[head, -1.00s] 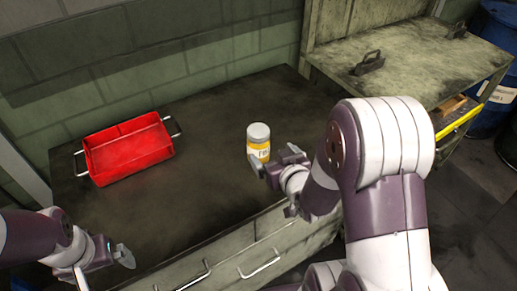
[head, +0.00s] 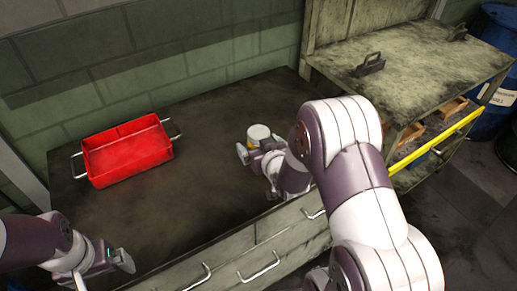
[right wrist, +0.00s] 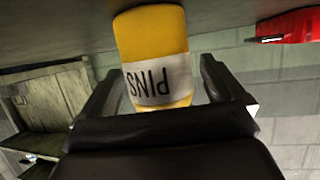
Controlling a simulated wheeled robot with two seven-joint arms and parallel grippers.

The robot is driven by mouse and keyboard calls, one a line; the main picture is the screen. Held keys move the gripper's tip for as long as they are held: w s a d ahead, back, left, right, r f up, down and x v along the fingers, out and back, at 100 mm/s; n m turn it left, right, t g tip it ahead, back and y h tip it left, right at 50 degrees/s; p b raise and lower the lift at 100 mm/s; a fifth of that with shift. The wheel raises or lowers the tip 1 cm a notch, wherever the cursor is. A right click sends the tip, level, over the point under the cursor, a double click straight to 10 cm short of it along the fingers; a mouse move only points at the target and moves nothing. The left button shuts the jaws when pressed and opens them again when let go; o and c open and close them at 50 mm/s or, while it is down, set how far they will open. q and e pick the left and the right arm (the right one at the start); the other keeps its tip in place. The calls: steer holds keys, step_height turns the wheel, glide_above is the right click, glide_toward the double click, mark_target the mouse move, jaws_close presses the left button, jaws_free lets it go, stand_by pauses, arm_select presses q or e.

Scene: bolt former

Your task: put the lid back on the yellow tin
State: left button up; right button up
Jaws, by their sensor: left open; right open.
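The yellow tin (head: 258,131) stands upright on the dark workbench, with a pale grey-white top that looks like a lid. In the right wrist view the tin (right wrist: 150,35) appears upside down, with a white label reading "PINS"; its top end is hidden behind my gripper. My right gripper (head: 257,149) is open at the tin, with one finger on each side of it. Gaps show between the fingers and the tin in the wrist view. My left gripper (head: 119,260) is open and empty near the bench's front left. I see no separate loose lid.
A red tray (head: 128,155) with metal handles sits at the back left of the workbench (head: 215,185), apparently empty. A worn cabinet (head: 420,75) with a yellow rail (head: 440,140) stands at right, with blue barrels (head: 492,110) beyond. The bench between tray and tin is clear.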

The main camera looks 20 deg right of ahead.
mark_target(261, 137)
steer(key=shift+w+f, duration=0.1)
steer(key=shift+w, duration=0.05)
arm_select(q)
steer(key=shift+s, duration=0.1)
arm_select(e)
steer(key=c, duration=1.2)
steer(key=shift+r, duration=0.2)
arm_select(q)
steer(key=shift+r, duration=0.1)
arm_select(e)
steer(key=shift+r, duration=0.65)
arm_select(q)
steer(key=shift+r, duration=0.15)
arm_select(e)
step_height(261, 137, up, 3)
steer(key=shift+f, duration=0.2)
arm_select(q)
steer(key=shift+r+p, duration=0.8)
steer(key=shift+p, duration=0.3)
arm_select(e)
steer(key=d+r, duration=0.2)
steer(key=d, duration=0.2)
steer(key=s+d+r, duration=0.1)
steer(key=d+r, duration=0.1)
steer(key=d, duration=0.1)
steer(key=d+r, duration=0.3)
steer(key=d, duration=0.1)
steer(key=shift+s+d, duration=0.3)
steer(key=shift+s, duration=0.1)
